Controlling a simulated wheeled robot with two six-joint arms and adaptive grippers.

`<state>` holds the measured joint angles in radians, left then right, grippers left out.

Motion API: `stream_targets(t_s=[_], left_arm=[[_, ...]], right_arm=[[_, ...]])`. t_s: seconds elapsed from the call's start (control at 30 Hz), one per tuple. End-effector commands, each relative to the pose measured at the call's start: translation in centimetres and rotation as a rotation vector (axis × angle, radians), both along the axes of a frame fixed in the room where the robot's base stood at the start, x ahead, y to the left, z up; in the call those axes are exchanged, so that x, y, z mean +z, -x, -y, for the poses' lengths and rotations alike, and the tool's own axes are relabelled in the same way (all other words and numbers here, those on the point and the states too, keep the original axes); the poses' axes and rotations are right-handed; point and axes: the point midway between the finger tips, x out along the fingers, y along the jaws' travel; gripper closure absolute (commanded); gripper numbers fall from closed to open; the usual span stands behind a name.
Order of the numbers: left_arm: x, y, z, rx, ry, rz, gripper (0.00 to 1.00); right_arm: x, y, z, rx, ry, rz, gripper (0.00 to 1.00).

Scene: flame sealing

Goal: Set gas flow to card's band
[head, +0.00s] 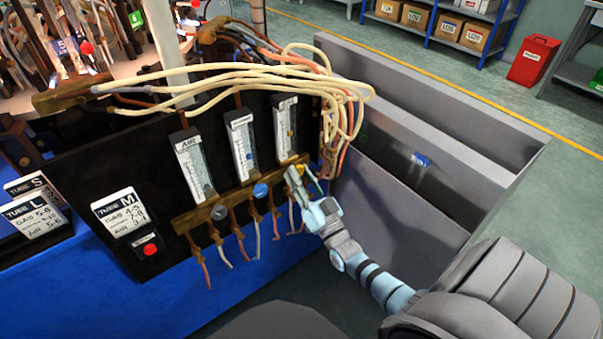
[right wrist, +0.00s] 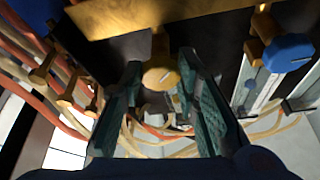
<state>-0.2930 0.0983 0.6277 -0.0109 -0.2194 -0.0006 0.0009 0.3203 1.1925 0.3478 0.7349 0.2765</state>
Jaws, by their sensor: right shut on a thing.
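A dark panel (head: 100,178) carries three upright flow meters: the AIR meter (head: 193,165) on the left, a middle meter (head: 243,143) and a right meter (head: 286,125). The labels of the middle and right meters are too small to read surely. Below them are a grey knob (head: 218,212) and a blue knob (head: 261,190). My right gripper (head: 300,182) is at the third knob, under the right meter. In the right wrist view this yellow knob (right wrist: 160,76) sits between the fingers, which are shut on it. The TUBE M card (head: 121,213) is on the panel's left. My left gripper is out of view.
TUBE S (head: 27,186) and TUBE L (head: 36,215) cards stand at the left. A red button (head: 150,249) is below the M card. Pale hoses (head: 240,78) arch over the panel; thin tubes hang below the knobs. A grey open bin (head: 420,215) stands to the right.

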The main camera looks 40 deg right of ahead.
Motion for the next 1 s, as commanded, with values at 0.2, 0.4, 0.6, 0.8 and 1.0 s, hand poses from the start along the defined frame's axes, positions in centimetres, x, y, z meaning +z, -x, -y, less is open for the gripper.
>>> stream_targets(t_s=[0.2, 0.4, 0.6, 0.8, 1.0], left_arm=[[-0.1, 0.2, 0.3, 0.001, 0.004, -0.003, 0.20], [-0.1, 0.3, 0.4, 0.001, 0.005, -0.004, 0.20], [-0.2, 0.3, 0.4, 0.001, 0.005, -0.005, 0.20], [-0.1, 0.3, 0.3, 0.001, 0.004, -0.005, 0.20], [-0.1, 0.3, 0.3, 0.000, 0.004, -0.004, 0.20]], right_arm=[[-0.1, 0.0, 0.0, 0.000, 0.001, 0.001, 0.51], [0.0, 0.0, 0.0, 0.000, 0.002, 0.001, 0.51], [-0.6, 1.1, -0.1, 0.000, 0.002, -0.002, 0.51], [-2.5, 5.8, -0.7, 0.000, 0.001, -0.003, 0.51], [-4.2, 10.1, -1.3, -0.001, 0.000, -0.002, 0.51]])
